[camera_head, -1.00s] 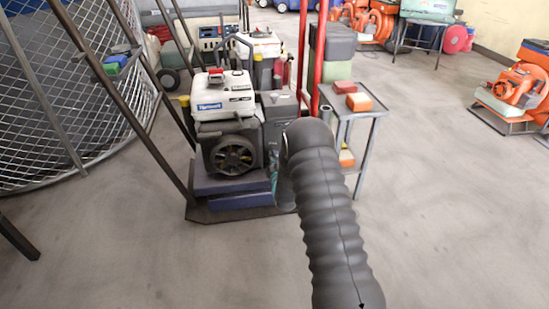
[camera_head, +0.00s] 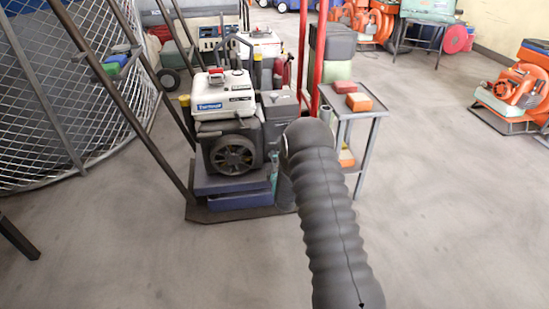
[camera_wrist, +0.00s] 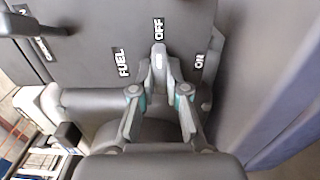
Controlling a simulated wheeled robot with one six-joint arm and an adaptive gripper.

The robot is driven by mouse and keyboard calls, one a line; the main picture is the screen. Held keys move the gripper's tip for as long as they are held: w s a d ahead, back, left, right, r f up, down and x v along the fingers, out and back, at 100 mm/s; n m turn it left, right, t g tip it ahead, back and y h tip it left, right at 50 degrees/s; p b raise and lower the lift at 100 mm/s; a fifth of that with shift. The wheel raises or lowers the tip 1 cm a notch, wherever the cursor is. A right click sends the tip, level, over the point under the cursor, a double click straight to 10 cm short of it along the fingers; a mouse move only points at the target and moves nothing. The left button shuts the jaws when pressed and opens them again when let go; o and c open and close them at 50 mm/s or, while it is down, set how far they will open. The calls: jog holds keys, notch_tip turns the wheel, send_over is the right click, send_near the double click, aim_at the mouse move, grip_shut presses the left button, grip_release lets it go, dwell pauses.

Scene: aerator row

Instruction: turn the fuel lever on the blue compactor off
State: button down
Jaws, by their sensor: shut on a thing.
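The blue compactor (camera_head: 225,188) stands left of centre in the head view, with a white and dark engine on its blue base. In the wrist view the grey fuel lever (camera_wrist: 160,66) points up toward the OFF label, with FUEL to its left and ON to its right. My gripper (camera_wrist: 161,98) has its two teal-padded fingers on either side of the lever's lower part and is shut on it. In the head view, my arm's black sleeve hides the lever and most of my gripper at the engine's right side.
A small grey cart (camera_head: 352,103) with orange and red blocks stands right of the compactor. A wire mesh drum (camera_head: 60,95) is at the left. Orange machines (camera_head: 515,90) stand at the far right. The floor in front is clear. Another dark handle (camera_wrist: 35,27) shows in the wrist view.

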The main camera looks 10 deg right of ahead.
jog(key=shift+w+a+r, duration=0.15)
jog(key=shift+w+r, duration=0.05)
jog(key=c, duration=1.2)
grip_release()
jog(key=shift+f, duration=0.1)
jog(key=shift+s+f, duration=0.1)
jog(key=shift+s, duration=0.2)
jog(key=s, duration=1.1)
jog(key=shift+s, duration=0.25)
